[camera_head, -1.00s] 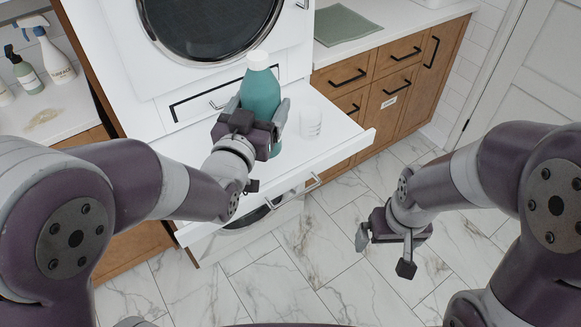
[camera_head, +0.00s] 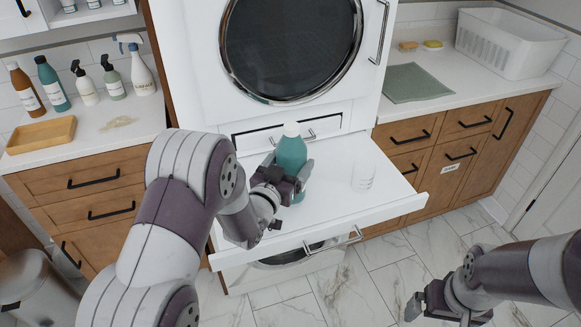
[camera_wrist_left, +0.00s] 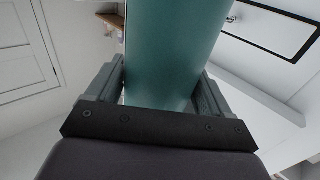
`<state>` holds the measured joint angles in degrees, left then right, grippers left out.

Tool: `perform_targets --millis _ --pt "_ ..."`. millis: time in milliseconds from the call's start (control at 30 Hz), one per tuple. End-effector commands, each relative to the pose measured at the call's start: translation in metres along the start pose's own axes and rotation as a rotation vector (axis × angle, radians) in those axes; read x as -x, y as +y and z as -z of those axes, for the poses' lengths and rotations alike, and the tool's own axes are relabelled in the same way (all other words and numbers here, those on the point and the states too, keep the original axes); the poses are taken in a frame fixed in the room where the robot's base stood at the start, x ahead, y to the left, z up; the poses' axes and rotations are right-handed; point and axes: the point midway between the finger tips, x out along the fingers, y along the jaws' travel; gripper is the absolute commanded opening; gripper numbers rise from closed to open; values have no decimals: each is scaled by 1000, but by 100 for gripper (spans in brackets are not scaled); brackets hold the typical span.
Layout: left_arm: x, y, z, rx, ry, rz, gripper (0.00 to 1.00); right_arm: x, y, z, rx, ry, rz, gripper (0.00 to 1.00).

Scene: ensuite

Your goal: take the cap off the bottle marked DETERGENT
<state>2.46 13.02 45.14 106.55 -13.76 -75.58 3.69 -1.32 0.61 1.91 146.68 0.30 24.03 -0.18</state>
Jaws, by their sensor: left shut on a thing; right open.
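A teal bottle (camera_head: 291,160) with a white cap (camera_head: 291,130) stands upright at the white pull-out shelf (camera_head: 335,190) below the round-doored machine. No label shows on the side facing me, so I cannot read its marking. My left gripper (camera_head: 284,178) is shut on the bottle's body. In the left wrist view the bottle (camera_wrist_left: 175,50) fills the gap between the two fingers (camera_wrist_left: 160,90); its cap is out of that view. My right gripper (camera_head: 420,302) is open and empty, low at the right over the floor, well away from the bottle.
Several bottles and a wooden tray (camera_head: 42,134) are on the left counter. The right counter holds a green mat (camera_head: 415,82) and a white basket (camera_head: 508,45). The floor in front is clear.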

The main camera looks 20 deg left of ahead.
Motion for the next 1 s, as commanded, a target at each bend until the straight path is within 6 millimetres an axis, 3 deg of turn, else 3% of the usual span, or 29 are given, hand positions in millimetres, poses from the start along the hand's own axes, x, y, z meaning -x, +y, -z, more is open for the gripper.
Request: perform_targets --millis 100,467,500,533,833,1000 --pt "-1 0 -10 -1 6 0 0 0 0 0 0 0 0 100" --pt "0 0 -15 -2 7 0 0 -6 0 -1 0 0 0 100" --pt "0 0 -15 -1 3 0 94 -4 0 0 0 0 0 100" --pt "0 0 -15 -1 3 0 100 -4 0 0 0 0 0 100" --pt "1 0 -9 -1 3 0 100 3 0 0 0 0 0 100" --pt "31 0 -13 0 1 2 100 -4 0 0 0 0 0 100"
